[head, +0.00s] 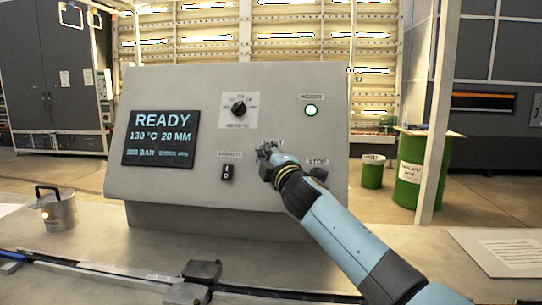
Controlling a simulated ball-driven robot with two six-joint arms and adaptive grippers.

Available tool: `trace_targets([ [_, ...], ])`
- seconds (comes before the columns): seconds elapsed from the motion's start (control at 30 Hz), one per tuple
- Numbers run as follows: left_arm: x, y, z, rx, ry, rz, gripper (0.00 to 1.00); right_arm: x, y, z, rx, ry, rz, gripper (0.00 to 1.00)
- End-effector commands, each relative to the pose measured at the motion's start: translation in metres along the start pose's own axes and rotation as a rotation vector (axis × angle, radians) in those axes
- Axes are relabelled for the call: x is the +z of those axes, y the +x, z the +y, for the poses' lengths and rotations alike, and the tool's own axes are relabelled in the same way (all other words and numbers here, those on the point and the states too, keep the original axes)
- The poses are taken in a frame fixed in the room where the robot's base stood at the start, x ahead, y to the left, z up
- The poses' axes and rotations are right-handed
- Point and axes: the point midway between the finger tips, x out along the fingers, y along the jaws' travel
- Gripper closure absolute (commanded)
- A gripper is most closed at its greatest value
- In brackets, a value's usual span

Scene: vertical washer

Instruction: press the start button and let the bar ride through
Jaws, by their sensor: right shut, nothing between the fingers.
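A grey control console (200,90) stands on the table, with a dark display (160,135) reading READY, 130 °C, 20 MM. My right gripper (266,152) is shut and empty at the console face, just under the partly covered START label (272,141). It hides the start button, so I cannot tell whether it touches it. A lamp (311,110) glows pale green above. I cannot make out the bar for certain. My left gripper is not in view.
A dark rotary knob (238,108) and a rocker switch (227,172) are on the console. A metal pot (57,210) stands at the left. A dark rail (110,275) with blocks runs along the front. A paper sheet (515,252) lies right.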

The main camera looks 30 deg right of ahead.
Motion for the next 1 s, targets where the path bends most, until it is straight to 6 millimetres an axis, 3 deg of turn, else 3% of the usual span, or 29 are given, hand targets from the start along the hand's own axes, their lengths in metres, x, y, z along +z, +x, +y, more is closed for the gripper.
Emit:
trace_targets([
  [1.0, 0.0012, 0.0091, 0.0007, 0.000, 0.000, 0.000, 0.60, 0.0061, 0.0083, -0.0058, 0.000, 0.000, 0.000, 1.00],
])
